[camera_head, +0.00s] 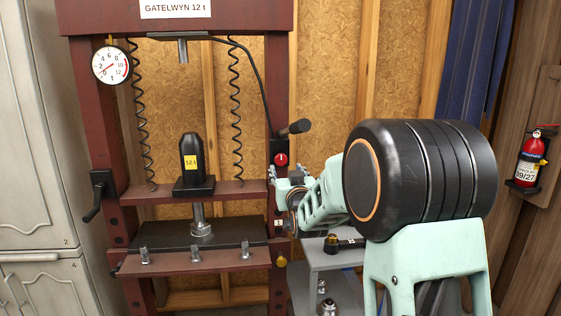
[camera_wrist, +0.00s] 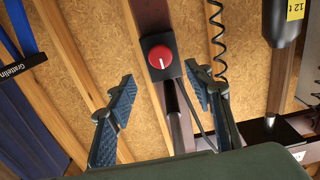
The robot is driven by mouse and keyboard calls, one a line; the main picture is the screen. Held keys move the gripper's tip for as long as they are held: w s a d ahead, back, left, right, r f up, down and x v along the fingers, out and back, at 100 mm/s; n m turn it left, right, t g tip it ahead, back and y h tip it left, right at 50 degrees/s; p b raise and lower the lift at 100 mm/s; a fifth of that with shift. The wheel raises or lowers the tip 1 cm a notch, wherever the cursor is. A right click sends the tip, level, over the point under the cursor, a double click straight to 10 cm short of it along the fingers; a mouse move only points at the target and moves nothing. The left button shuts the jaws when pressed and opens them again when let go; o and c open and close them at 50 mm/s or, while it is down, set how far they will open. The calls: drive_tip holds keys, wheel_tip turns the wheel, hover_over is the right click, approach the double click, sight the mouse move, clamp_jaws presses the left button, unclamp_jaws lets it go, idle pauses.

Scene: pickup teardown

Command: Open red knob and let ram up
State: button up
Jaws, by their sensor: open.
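The red knob (camera_head: 281,159) sits on a black block on the right post of the maroon press. In the wrist view the red knob (camera_wrist: 160,57) has a white pointer mark and lies between and beyond my open fingers. My gripper (camera_wrist: 160,108) is open and empty, with its fingers apart on either side of the knob. In the head view my gripper (camera_head: 274,180) is beside the right post, just below the knob. The black ram (camera_head: 191,158) with a yellow 12 t label stands on the press's crossbeam, with a metal rod (camera_head: 200,220) below it.
A black-gripped pump lever (camera_head: 297,127) juts right above the knob. A pressure gauge (camera_head: 111,65) is on the left post. Coil springs (camera_head: 235,115) hang beside the ram. A grey cart (camera_head: 325,258) stands right of the press. A fire extinguisher (camera_head: 529,160) hangs at far right.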

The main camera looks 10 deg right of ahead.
sight(281, 160)
drive_tip(key=w+p, duration=0.1)
drive_tip(key=w, duration=0.7)
drive_tip(key=shift+w, duration=0.25)
drive_tip(key=shift+f, duration=0.1)
drive_tip(key=c, duration=1.1)
